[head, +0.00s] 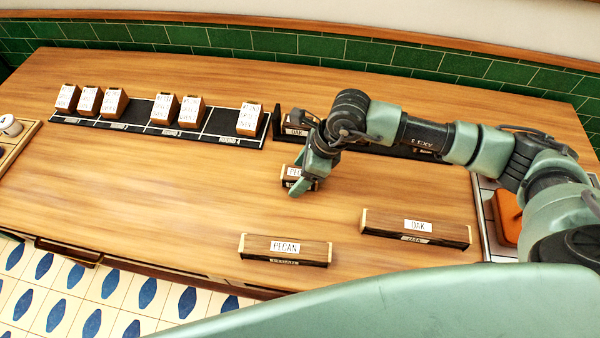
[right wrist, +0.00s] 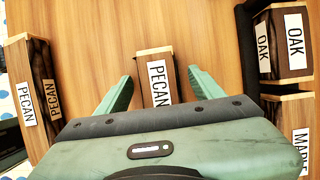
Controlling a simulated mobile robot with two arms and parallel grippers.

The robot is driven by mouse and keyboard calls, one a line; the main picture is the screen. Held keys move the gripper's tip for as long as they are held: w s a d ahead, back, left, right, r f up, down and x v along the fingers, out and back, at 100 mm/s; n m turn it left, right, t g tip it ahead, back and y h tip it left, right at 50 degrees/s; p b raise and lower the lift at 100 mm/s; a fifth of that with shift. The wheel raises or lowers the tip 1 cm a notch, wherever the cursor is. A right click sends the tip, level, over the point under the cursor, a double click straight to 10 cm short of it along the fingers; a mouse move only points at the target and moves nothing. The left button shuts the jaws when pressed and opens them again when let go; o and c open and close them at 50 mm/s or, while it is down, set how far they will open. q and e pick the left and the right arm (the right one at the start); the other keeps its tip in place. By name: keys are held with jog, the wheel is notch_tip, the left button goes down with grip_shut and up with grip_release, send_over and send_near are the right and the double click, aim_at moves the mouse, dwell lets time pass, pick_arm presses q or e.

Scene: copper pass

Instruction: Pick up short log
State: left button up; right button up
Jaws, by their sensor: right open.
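A short log (head: 293,172) with a white label reading PECAN lies on the wooden counter, partly covered by my right gripper in the head view. My right gripper (head: 300,188) is over the log, pointing down. In the right wrist view the short log (right wrist: 154,52) sits between the two open green fingers of the right gripper (right wrist: 161,88). A gap shows on each side, so the fingers do not appear to touch it. The log's near end is hidden behind the gripper body. My left gripper is in neither view.
A longer PECAN log (head: 286,250) and an OAK log (head: 415,228) lie nearer the front edge. A black rack (head: 222,136) with several tagged blocks stands behind. Another OAK log (right wrist: 283,46) sits in a black holder close to the right finger. Bare counter lies left of the gripper.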

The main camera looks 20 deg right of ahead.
grip_shut()
